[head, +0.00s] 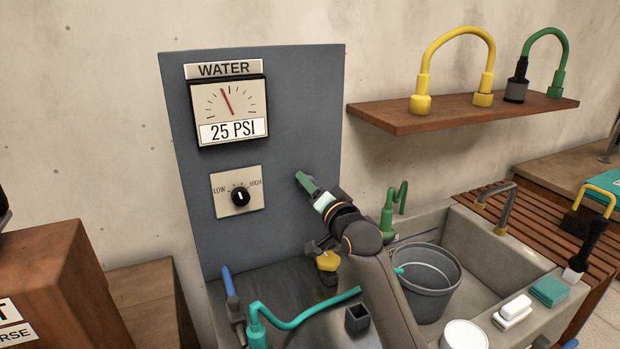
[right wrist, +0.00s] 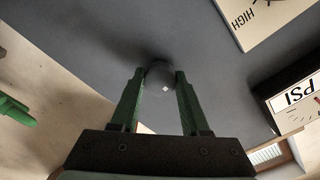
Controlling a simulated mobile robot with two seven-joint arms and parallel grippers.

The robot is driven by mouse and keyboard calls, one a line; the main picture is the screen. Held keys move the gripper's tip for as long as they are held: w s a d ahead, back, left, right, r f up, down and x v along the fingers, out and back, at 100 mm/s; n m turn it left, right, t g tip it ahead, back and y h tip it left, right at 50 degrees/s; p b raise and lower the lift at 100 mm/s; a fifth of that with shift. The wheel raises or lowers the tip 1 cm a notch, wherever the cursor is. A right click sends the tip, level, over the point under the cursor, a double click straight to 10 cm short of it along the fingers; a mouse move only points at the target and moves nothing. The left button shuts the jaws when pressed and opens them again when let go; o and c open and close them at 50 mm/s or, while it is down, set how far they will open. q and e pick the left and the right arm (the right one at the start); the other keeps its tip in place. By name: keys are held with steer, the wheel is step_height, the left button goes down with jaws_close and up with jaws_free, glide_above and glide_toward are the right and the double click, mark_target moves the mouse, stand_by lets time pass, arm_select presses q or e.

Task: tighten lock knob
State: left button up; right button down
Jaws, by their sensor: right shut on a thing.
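The lock knob (right wrist: 158,80) is a small dark round knob on the blue-grey panel (head: 270,150). It shows in the right wrist view between my green fingertips, with a small pale mark on its face. My right gripper (head: 304,182) reaches the panel to the right of the dial and is shut on the knob, one finger on each side. In the head view the gripper hides the knob. My left gripper is in neither view.
A gauge (head: 229,110) reads 25 PSI above a LOW–HIGH dial (head: 240,196). Below are a teal hose tap (head: 258,325), a yellow knob (head: 327,261), a grey bucket (head: 430,300) and a sink. A wooden shelf (head: 470,113) with curved taps is at right.

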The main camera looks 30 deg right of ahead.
steer(key=shift+f+m, duration=0.2)
steer(key=shift+m, duration=0.2)
steer(key=shift+c, duration=1.9)
jaws_free()
steer(key=shift+r, duration=0.1)
steer(key=shift+s, duration=0.1)
steer(key=s, duration=1.2)
steer(key=shift+s+a, duration=0.2)
steer(key=shift+a, duration=0.2)
